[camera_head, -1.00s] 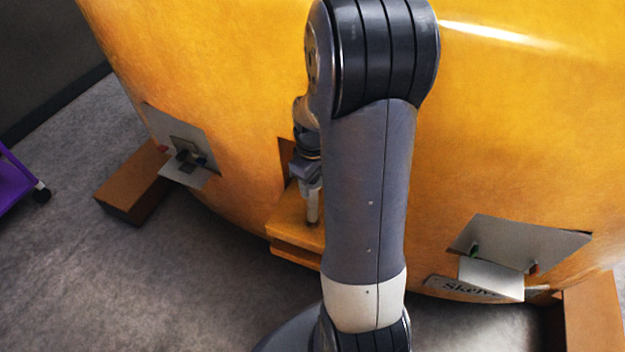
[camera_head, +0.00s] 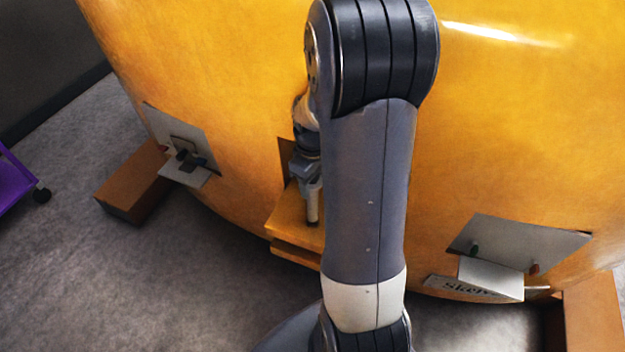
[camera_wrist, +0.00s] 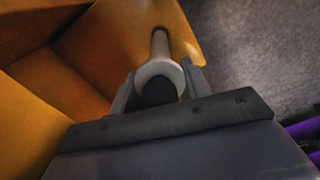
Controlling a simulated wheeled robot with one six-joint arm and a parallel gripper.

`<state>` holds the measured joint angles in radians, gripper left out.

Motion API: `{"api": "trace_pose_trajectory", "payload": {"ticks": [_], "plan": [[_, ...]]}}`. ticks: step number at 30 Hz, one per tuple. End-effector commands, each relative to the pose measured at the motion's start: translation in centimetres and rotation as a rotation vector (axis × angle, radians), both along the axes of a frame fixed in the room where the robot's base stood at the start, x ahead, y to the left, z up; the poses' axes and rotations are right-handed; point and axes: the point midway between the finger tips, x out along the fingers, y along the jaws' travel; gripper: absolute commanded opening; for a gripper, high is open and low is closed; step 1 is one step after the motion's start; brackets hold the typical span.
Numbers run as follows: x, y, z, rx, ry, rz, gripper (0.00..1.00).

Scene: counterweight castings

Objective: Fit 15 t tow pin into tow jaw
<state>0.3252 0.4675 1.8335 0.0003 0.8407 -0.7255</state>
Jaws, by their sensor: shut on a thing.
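My gripper (camera_wrist: 160,90) is shut on the tow pin (camera_wrist: 160,46), a pale grey shaft with a wide collar and a dark head between the fingers. In the head view the pin (camera_head: 312,206) hangs roughly upright below my gripper, over the upper plate of the tow jaw (camera_head: 288,208). The jaw is an orange bracket with two plates, at the bottom of the yellow casting. It also fills the left of the wrist view (camera_wrist: 190,45). I cannot tell whether the pin's tip is in a hole; my arm hides the jaw's right part.
The big curved yellow casting (camera_head: 500,130) rises behind the jaw. Grey plates with small fittings sit on it at left (camera_head: 185,178) and right (camera_head: 495,270). Brown blocks stand at left (camera_head: 130,183) and right (camera_head: 593,312). A purple cart (camera_head: 12,180) is at far left.

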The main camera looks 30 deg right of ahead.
Motion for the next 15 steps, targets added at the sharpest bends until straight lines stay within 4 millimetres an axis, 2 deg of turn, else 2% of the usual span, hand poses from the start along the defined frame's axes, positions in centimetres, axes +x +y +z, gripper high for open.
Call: {"api": "trace_pose_trajectory", "payload": {"ticks": [15], "plan": [[0.07, -0.03, -0.8, -0.001, -0.003, 0.0, 0.18]]}}
